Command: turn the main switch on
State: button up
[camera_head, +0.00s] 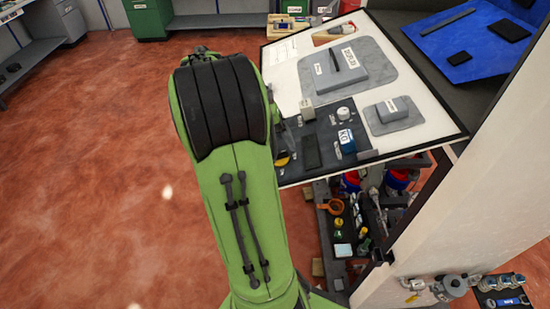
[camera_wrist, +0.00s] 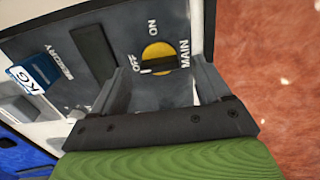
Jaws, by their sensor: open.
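The main switch (camera_wrist: 157,52) is a yellow disc with a black bar handle on the dark control panel (camera_wrist: 100,15). In the wrist view, "ON" is printed above it, "OFF" to its left and "MAIN" to its right. The bar lies roughly sideways, one end toward "OFF". My gripper (camera_wrist: 159,68) is open, with one grey finger on each side of the switch. I cannot tell whether a finger touches it. In the head view, a piece of the yellow switch (camera_head: 282,159) shows beside my green arm, which hides most of my gripper.
The panel also carries a black slot (camera_head: 312,151), a blue "KG" block (camera_head: 346,139) and a white knob (camera_head: 343,112). Clutter fills the shelf below, and a white wall (camera_head: 450,210) stands right. The floor at left is clear.

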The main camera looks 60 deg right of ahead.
jog(key=shift+x, duration=0.75)
jog(key=shift+c, duration=0.2)
jog(key=c, duration=1)
